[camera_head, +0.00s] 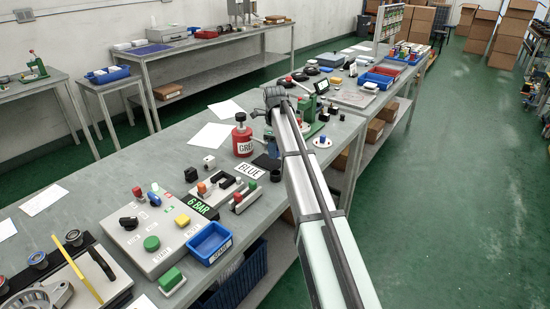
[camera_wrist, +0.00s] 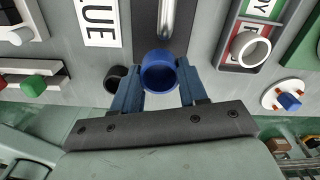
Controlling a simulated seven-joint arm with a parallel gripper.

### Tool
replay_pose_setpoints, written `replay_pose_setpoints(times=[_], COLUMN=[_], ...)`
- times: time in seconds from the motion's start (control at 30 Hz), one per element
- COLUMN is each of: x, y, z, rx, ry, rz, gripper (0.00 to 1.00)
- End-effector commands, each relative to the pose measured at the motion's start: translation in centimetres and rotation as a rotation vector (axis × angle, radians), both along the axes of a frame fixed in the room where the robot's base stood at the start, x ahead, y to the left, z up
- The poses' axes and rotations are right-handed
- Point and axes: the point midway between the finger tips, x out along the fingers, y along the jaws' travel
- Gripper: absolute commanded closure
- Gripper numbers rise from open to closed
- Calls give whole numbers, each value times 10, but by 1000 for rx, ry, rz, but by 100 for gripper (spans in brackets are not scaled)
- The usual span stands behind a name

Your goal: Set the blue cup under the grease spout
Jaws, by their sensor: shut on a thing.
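The blue cup (camera_wrist: 159,75) sits between the two blue fingers of my gripper (camera_wrist: 158,88) in the wrist view, with the fingers against its sides. Its open rim faces the camera. A shiny metal tube (camera_wrist: 166,18), which looks like the grease spout, comes in from the top edge, just above the cup in the picture. Both lie over a dark strip (camera_wrist: 145,22). In the head view a red can (camera_head: 242,140) marked "GRE" stands left of my arm. I cannot tell whether the cup touches the surface.
A black cup (camera_wrist: 116,78) is close beside my left finger. A "BLUE" label (camera_wrist: 99,20) lies left of the strip. To the right are a tray with a white ring (camera_wrist: 254,50) and a white saucer with a blue piece (camera_wrist: 287,100). A control panel (camera_head: 150,230) stands nearer on the bench.

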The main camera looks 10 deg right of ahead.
Motion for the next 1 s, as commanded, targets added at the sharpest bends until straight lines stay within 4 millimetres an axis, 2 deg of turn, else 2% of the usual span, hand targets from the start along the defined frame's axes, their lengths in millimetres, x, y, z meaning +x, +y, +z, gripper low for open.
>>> replay_pose_setpoints(times=[0.4, 0.77, 0.8, 1.0], x=[0, 0, 0, 0], y=[0, 0, 0, 0], z=[-39, -41, -42, -42], rx=[-1, -1, -1, -1], ry=[-1, -1, -1, -1], rz=[0, 0, 0, 0], gripper=[86, 86, 56, 37])
